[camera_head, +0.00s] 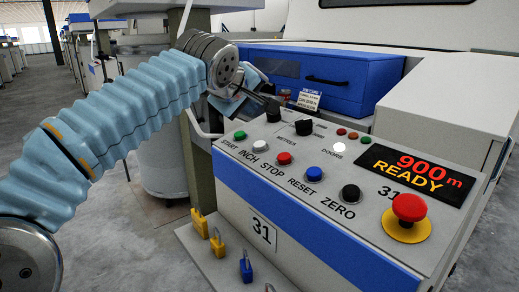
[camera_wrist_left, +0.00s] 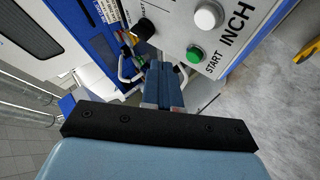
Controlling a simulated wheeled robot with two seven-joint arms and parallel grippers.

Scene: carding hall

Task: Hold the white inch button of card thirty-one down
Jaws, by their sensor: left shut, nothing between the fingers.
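The white inch button (camera_head: 256,147) stands on the sloped grey panel of card 31, between the green start button (camera_head: 240,135) and the red stop button (camera_head: 284,158). In the left wrist view the white button (camera_wrist_left: 208,15) is at the top, with the green button (camera_wrist_left: 194,54) below it. My left gripper (camera_head: 264,99) is shut and empty over the panel's far left corner, beyond the white button and apart from it. Its blue fingers (camera_wrist_left: 162,84) are together in the wrist view, left of the green button. My right gripper is not in view.
Black selector knobs (camera_head: 303,127) stand near the gripper. Blue reset (camera_head: 314,174) and black zero (camera_head: 350,193) buttons follow along the row. Padlocks (camera_head: 217,243) stand on the lower ledge.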

